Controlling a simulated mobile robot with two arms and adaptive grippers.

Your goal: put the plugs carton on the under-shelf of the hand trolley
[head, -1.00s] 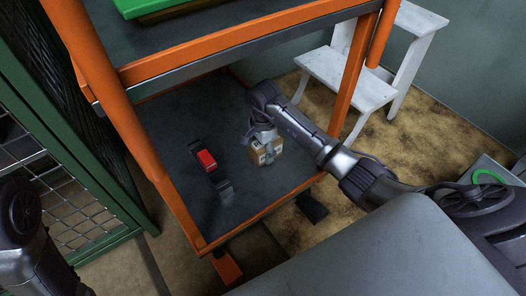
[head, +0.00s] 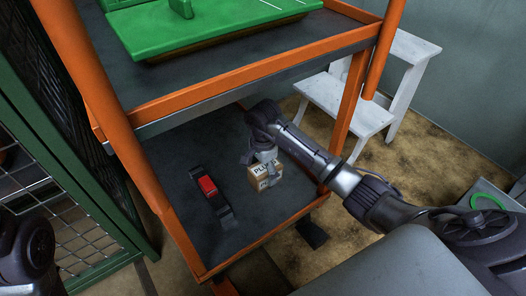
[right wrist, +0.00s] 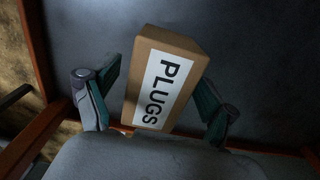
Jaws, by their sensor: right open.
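The plugs carton (head: 263,183) is a small brown box with a white PLUGS label. It stands on the dark under-shelf (head: 215,244) of the orange-framed hand trolley, near the shelf's right side.
A red and black item (head: 208,187) lies left of the carton on the under-shelf. A green mesh cage (head: 75,185) stands left, and a white step stool (head: 345,98) behind right.

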